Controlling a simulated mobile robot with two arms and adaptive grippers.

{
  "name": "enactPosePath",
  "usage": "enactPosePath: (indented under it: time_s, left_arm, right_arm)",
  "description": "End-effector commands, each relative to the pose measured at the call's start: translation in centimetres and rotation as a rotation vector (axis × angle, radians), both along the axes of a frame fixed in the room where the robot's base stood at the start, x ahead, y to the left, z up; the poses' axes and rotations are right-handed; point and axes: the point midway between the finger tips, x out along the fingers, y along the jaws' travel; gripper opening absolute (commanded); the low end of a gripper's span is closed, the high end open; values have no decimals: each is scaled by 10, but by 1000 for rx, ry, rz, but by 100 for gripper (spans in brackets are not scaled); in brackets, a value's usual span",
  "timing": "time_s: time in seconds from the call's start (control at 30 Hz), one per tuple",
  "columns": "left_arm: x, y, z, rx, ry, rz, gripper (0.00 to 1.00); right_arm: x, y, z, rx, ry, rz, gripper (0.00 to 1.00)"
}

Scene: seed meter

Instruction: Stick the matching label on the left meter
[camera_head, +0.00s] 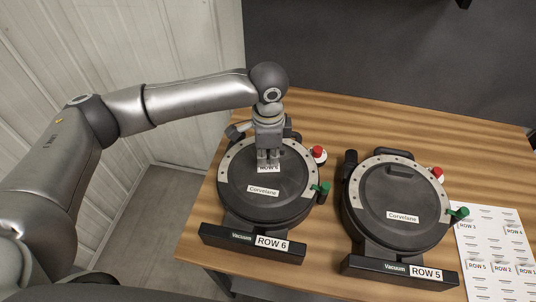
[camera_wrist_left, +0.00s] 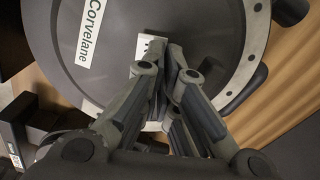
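The left meter (camera_head: 285,205) is a round dark unit with a grey rim, a "Corvelane" plate on its lid and a "ROW 6" sign on its front bar (camera_head: 230,236). My left gripper (camera_head: 268,155) points down over the back half of its lid. Its fingers are together at a small white label (camera_head: 268,168), on which "ROW 6" is partly readable. In the left wrist view the label (camera_wrist_left: 150,46) sticks out beside the closed fingertips (camera_wrist_left: 176,50), close to the lid (camera_wrist_left: 115,50). I cannot tell whether it touches the lid. My right gripper is out of view.
The right meter (camera_head: 385,215), marked "ROW 5", stands beside the left one. A white label sheet (camera_head: 490,245) with several ROW labels lies at the table's right. Red and green knobs (camera_head: 318,153) stick out at the left meter's right side. Bare wooden table (camera_head: 340,125) shows behind the meters.

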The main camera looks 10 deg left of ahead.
Motion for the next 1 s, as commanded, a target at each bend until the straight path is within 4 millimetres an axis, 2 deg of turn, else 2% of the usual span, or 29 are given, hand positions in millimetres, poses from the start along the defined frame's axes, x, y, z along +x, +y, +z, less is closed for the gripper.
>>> enactPosePath:
  time_s: [1.0]
  left_arm:
    - [0, 0, -9, 0, -1, 0, 0]
  right_arm:
    - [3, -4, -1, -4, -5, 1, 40]
